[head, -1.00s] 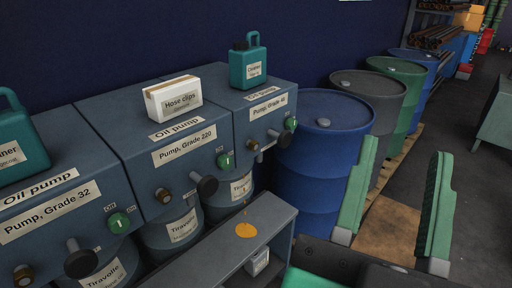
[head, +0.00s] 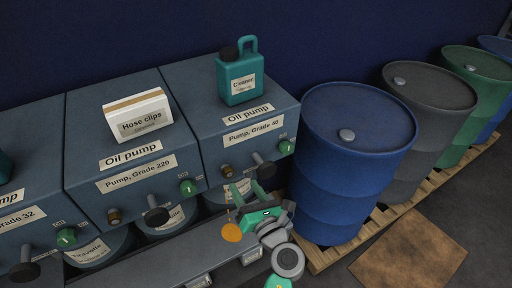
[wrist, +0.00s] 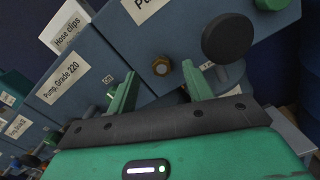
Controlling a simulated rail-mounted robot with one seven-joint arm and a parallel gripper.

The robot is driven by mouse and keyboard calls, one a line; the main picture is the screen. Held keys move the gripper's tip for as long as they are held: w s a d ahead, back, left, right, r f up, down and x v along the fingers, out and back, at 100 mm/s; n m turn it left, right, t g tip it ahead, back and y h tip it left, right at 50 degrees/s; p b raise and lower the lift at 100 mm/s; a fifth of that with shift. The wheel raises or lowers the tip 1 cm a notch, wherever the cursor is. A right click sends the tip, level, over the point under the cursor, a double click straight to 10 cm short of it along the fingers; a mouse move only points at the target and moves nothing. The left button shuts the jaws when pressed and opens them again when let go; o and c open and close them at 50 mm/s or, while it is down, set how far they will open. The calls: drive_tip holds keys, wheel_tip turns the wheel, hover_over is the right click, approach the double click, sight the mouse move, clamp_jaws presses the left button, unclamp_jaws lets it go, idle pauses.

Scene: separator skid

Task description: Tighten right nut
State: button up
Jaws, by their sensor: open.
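The right pump (head: 240,112), labelled Grade 46, has a brass nut (head: 227,170) low on its front, left of a black-knobbed handle (head: 264,168). A thin drip hangs below this nut, above an orange puddle (head: 232,232). My gripper (head: 247,190) is open and empty, just below and right of the nut in the head view. In the wrist view, the nut (wrist: 188,72) shows close to the right fingertip of my gripper (wrist: 160,72). The fingers are not around it; whether one touches it I cannot tell.
The Grade 220 pump (head: 130,145) and Grade 32 pump (head: 25,200) stand to the left. A hose clips box (head: 138,115) and a teal cleaner jug (head: 240,78) stand on top. A blue drum (head: 355,150) stands close right on a pallet (head: 325,256).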

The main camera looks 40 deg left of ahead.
sight(230, 174)
drive_tip(key=shift+n+g, duration=0.4)
drive_tip(key=shift+g, duration=0.2)
drive_tip(key=a, duration=0.2)
drive_tip(key=w+a+f, duration=0.1)
drive_tip(key=a, duration=0.2)
drive_tip(key=w+a+f, duration=0.1)
drive_tip(key=a, duration=0.1)
drive_tip(key=shift+w+a+b, duration=0.2)
drive_tip(key=shift+a+b, duration=0.15)
drive_tip(key=shift+c, duration=0.4)
drive_tip(key=c, duration=0.9)
